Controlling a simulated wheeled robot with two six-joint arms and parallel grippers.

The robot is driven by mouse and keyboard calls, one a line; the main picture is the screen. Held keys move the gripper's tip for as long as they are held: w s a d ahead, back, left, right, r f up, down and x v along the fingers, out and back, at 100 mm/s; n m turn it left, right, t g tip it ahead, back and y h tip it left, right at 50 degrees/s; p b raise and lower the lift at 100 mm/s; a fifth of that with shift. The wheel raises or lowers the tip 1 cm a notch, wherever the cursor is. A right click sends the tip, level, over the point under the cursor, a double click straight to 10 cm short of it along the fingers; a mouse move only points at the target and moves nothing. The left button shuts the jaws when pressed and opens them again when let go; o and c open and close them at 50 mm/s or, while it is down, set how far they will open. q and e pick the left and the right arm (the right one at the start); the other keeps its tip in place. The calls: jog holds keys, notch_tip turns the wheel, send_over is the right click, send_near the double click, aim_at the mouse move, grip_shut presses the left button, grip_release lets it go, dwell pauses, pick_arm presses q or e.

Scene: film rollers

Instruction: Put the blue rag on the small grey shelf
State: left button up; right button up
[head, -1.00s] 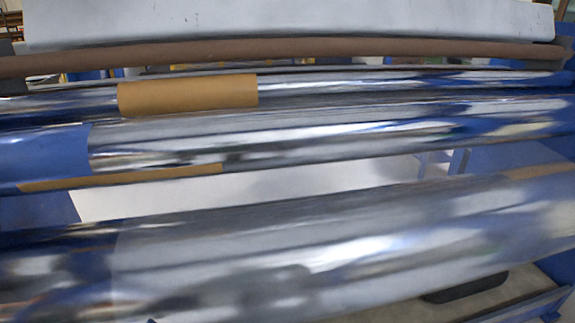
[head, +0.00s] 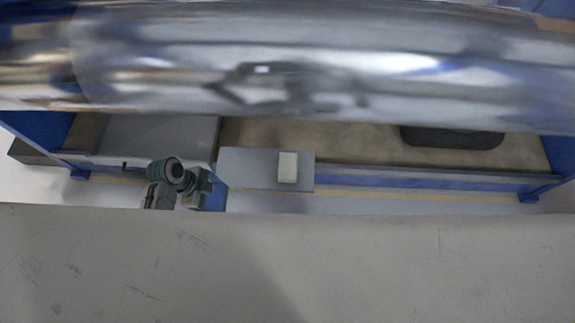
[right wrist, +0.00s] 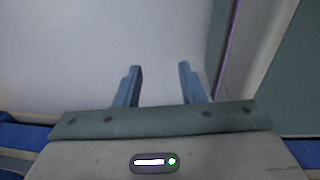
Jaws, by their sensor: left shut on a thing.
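The small grey shelf (head: 250,178) sits below the large roller, near the middle of the head view. A small white block lies on it. My left gripper (head: 198,186) is just left of the shelf, low in the picture, and is shut on a blue thing, which I take to be the blue rag (head: 216,195). Only a small patch of blue shows beside the jaws and the shelf's left edge; the rest is hidden. My right gripper (right wrist: 158,85) shows in the right wrist view, open, with nothing between its fingers.
A shiny metal roller (head: 420,75) spans the upper head view. The white block (head: 288,167) takes part of the shelf's right half; its left half is bare. A dark oblong pad (head: 452,137) lies to the right. A wide grey surface (head: 350,265) fills the bottom.

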pick_arm(q)
jog(key=shift+f, duration=0.1)
jog(key=shift+w+d, duration=0.15)
jog(key=shift+w, duration=0.1)
jog(key=w+d+p, duration=0.1)
jog(key=w+d, duration=0.2)
jog(key=w, duration=0.2)
send_near(251, 168)
jog(key=shift+s+d+f+p, duration=0.15)
jog(key=shift+d+f+p, duration=0.1)
jog(key=shift+d+f, duration=0.25)
jog(key=shift+s+d+f+p, duration=0.15)
jog(key=shift+d+f+p, duration=0.05)
jog(key=shift+d+f, duration=0.25)
jog(key=f, duration=0.3)
jog(key=shift+w+d+f, duration=0.15)
jog(key=shift+w+f, duration=0.05)
jog(key=shift+w, duration=0.05)
jog(key=shift+f, duration=0.15)
jog(key=o, duration=0.9)
jog(key=shift+c, duration=0.2)
pick_arm(e)
jog(key=shift+s+a+r, duration=0.25)
jog(key=shift+a+r, duration=0.45)
jog(key=shift+r, duration=0.2)
